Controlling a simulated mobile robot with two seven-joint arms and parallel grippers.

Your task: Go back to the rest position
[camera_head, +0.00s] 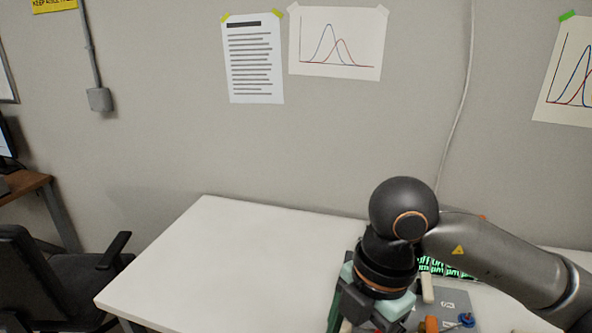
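My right arm comes in from the right and bends down over the right part of the white table (215,260). Its dark wrist and my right gripper (352,312) are at the lower middle of the view. The wrist covers most of the gripper, and the fingertips are hidden or cut off by the bottom edge, so I cannot tell whether it is open or shut or holds anything. My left arm and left gripper are not in view.
Beside the wrist are a grey panel (455,301), a display with green marks (440,267), an orange part (430,325) and a blue part (466,319). The table's left half is clear. A black chair (35,280) stands at left, before a grey wall.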

